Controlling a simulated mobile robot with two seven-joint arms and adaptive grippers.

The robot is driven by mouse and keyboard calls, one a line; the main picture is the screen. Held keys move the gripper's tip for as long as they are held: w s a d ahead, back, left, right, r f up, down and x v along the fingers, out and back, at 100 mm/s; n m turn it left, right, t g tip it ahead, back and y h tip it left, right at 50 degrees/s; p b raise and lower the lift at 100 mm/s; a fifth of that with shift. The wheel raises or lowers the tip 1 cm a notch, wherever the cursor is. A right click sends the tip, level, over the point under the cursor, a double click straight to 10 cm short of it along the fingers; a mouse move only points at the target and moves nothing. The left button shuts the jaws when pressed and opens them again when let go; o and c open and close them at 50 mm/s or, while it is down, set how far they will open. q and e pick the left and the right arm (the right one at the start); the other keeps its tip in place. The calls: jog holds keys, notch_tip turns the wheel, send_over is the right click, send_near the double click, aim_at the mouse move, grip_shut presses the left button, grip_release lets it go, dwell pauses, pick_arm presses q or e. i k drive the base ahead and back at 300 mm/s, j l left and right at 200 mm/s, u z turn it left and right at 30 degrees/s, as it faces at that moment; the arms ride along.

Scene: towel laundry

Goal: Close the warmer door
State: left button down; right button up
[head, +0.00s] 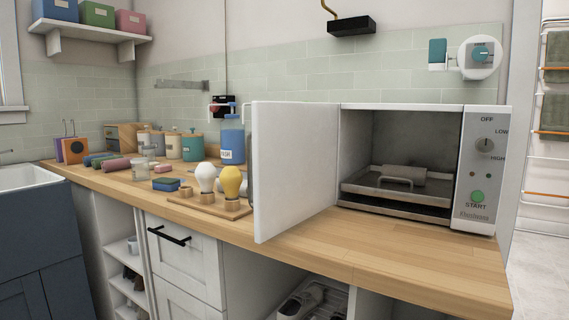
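The warmer (495,140) is a white box-shaped unit on the right part of the wooden counter. Its white door (292,165) is hinged at the left side and stands wide open, swung out toward the counter's front edge. The dark cavity (400,130) is exposed. Inside, a metal tray (365,185) with a front handle carries a grey rolled towel (404,174). The right panel has an OFF/LOW/HIGH knob (485,145) and a green START button (477,197). Neither of my grippers is in the head view.
Two bulb-shaped items, one white (205,178) and one yellow (231,184), stand on a wooden board left of the door. The counter (400,252) before the warmer is clear. A drawer handle (169,236) sticks out below.

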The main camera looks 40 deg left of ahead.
aim_at(292, 147)
jog(key=j+z, duration=0.1)
jog(key=j, duration=0.45)
jog(key=k+j, duration=0.15)
jog(key=j, duration=0.4)
jog(key=k+j, duration=0.1)
jog(key=j, duration=0.25)
jog(key=k+j+z, duration=0.15)
jog(key=j, duration=0.6)
jog(key=i+j+z, duration=0.1)
jog(key=i+j, duration=0.2)
jog(key=k+j, duration=0.1)
jog(key=k, duration=0.15)
jog(key=i, duration=0.3)
